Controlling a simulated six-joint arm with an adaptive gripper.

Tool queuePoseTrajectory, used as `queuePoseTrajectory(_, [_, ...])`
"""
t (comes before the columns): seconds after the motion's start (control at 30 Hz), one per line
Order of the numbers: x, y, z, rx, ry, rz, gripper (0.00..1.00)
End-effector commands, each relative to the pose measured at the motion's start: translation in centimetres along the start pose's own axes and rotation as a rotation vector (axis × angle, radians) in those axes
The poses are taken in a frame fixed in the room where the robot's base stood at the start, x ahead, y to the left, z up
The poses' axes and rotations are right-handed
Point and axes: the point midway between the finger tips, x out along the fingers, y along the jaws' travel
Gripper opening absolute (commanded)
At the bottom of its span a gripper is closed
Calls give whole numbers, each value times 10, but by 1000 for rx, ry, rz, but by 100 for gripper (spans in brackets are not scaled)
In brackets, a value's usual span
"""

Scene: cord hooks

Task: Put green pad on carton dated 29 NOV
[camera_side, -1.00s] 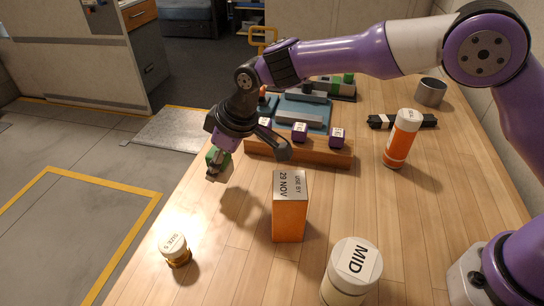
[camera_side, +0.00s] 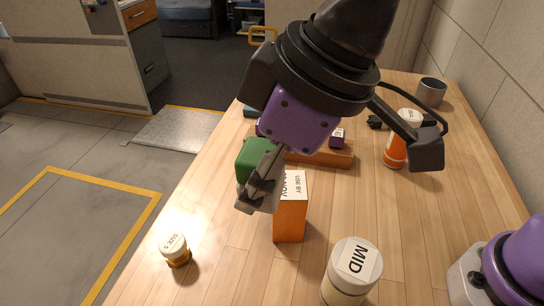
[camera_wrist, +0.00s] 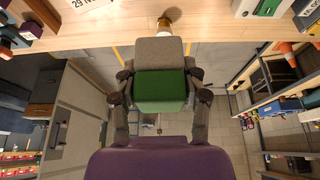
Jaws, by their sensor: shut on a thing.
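My gripper (camera_side: 262,180) is shut on the green pad (camera_side: 254,158) and holds it in the air, in front of the camera. In the wrist view the green pad (camera_wrist: 161,91) sits between my two fingers (camera_wrist: 160,80), with a grey part beyond it. The orange carton (camera_side: 289,218) stands upright on the table, its white top label partly hidden behind my gripper; "USE BY" and part of "NOV" show. In the wrist view the carton label reading "29" (camera_wrist: 85,3) is cut off at the top edge. The pad appears apart from the carton; its height above it is hard to tell.
A white-lidded jar marked MID (camera_side: 352,268) stands right of the carton. A small amber bottle marked SIZE 5 (camera_side: 175,249) stands at the left table edge. An orange bottle (camera_side: 396,153), a grey cup (camera_side: 431,92) and a wooden rack (camera_side: 330,158) are farther back. Front middle table is clear.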

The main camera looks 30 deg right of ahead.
Motion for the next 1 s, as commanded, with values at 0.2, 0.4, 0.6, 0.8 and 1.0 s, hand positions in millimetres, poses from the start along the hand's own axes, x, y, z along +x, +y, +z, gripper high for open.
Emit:
queuePoseTrajectory(0.2, [-40,-9,33,-7,4,-16,10])
queuePoseTrajectory(0.4, [-33,9,39,1,-2,-13,10])
queuePoseTrajectory(0.6, [4,57,34,5,-4,-14,10])
queuePoseTrajectory(0.8, [30,90,29,-3,-1,-17,10])
queuePoseTrajectory(1.0, [45,98,32,-6,-2,-19,10])
